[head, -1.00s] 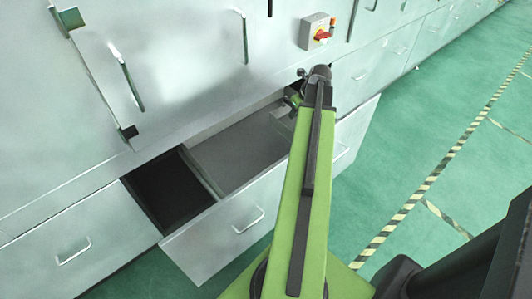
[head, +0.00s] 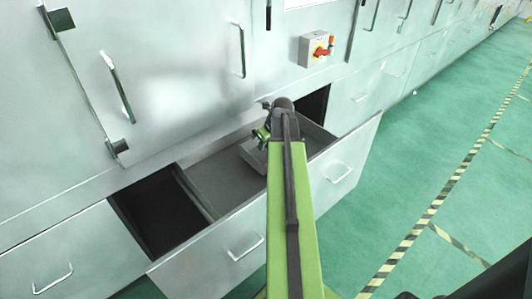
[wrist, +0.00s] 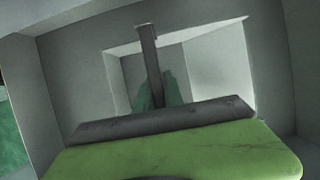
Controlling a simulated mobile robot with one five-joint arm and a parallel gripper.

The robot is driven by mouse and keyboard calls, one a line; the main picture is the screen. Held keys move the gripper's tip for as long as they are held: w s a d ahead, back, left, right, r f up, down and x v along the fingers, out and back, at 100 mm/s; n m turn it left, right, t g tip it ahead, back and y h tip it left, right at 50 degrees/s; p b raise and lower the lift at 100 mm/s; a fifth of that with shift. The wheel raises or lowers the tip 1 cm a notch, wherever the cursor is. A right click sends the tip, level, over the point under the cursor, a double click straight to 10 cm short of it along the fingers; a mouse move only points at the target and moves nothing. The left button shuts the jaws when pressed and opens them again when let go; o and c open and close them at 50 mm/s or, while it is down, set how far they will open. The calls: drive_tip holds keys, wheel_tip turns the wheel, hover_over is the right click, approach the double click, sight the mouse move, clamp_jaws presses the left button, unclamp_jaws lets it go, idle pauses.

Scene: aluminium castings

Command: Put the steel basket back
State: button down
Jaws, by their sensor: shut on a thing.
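The steel basket (head: 252,156) is a small pale open box. In the head view it shows at my gripper, inside the open drawer (head: 205,228), partly hidden by my arm. My gripper (head: 262,138) is shut on it. In the wrist view the basket (wrist: 220,75) fills the middle, its pale walls seen from above, with a dark narrow bar running across it. The green fingers of my gripper (wrist: 160,88) are at that bar. I cannot tell whether the basket touches the drawer floor.
The drawer has a long bare grey floor to the left of the basket. A dark opening (head: 158,215) lies at the left, another (head: 315,104) behind on the right. A switch box with a red knob (head: 316,50) is on the cabinet wall. Green floor is clear at right.

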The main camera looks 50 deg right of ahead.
sight(263, 154)
wheel_tip(263, 154, down, 4)
drive_tip(key=b, duration=0.4)
drive_tip(key=shift+f, duration=0.15)
drive_tip(key=shift+r, duration=0.25)
drive_tip(key=shift+f, duration=0.15)
drive_tip(key=c, duration=1.5)
unclamp_jaws()
drive_tip(key=shift+o, duration=0.2)
drive_tip(key=shift+s+r+p, duration=0.1)
drive_tip(key=shift+r+p, duration=0.35)
drive_tip(key=shift+p, duration=0.1)
drive_tip(key=p+v, duration=1)
drive_tip(key=v, duration=0.1)
drive_tip(key=shift+s+r+p, duration=0.1)
drive_tip(key=shift+r+p, duration=0.2)
drive_tip(key=shift+p, duration=0.05)
drive_tip(key=shift+f, duration=0.15)
